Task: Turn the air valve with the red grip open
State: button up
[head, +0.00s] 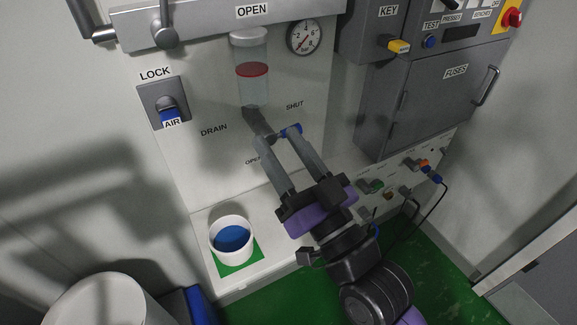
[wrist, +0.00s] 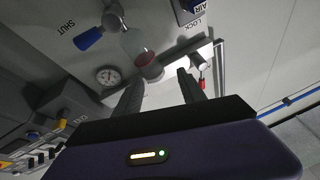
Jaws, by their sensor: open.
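The red grip (wrist: 201,84) shows small in the wrist view, just right of the right fingertip, below a pale pipe-like fitting (wrist: 201,62). I see no red grip in the head view, where a grey valve body (head: 165,36) hangs from the bar at the top. My gripper (head: 276,146) is open with nothing seen between its fingers. In the head view it overlaps the drain area below the sight glass. In the wrist view its fingertips (wrist: 161,79) point toward the bar, with the red grip outside the gap.
The AIR lock (head: 168,103) is left. A white cup (head: 231,240) stands below. Grey cabinets (head: 425,95) project at right.

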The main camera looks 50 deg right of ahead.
jog(key=shift+s+a+f, duration=0.25)
jog(key=shift+s+f, duration=0.25)
jog(key=shift+f, duration=0.2)
jog(key=shift+s+a+f, duration=0.2)
jog(key=shift+s+f, duration=0.3)
jog(key=shift+f, duration=0.15)
jog(key=shift+c, duration=0.5)
